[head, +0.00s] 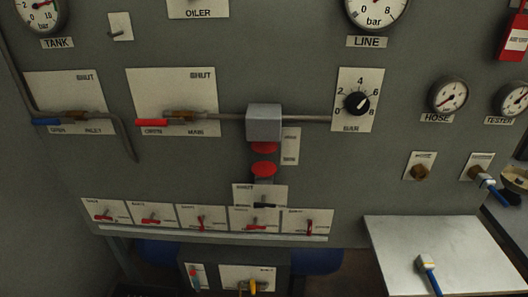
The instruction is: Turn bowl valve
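No label in the head view legibly reads "bowl". Below the grey block (264,122) on the main pipe, a red-capped part (264,168) hangs down. Directly under it is a small plate with a dark lever (266,205) lying about level; its upper word looks like SHUT. A lower plate holds a yellow-handled valve (253,286), partly cut off by the bottom edge. Which of these is the bowl valve I cannot tell. Neither of my grippers is in view.
The inlet valve (47,121) has a blue lever end, the main valve (150,121) a red one. A row of small red levers (202,221) runs below. Gauges line the top and right.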

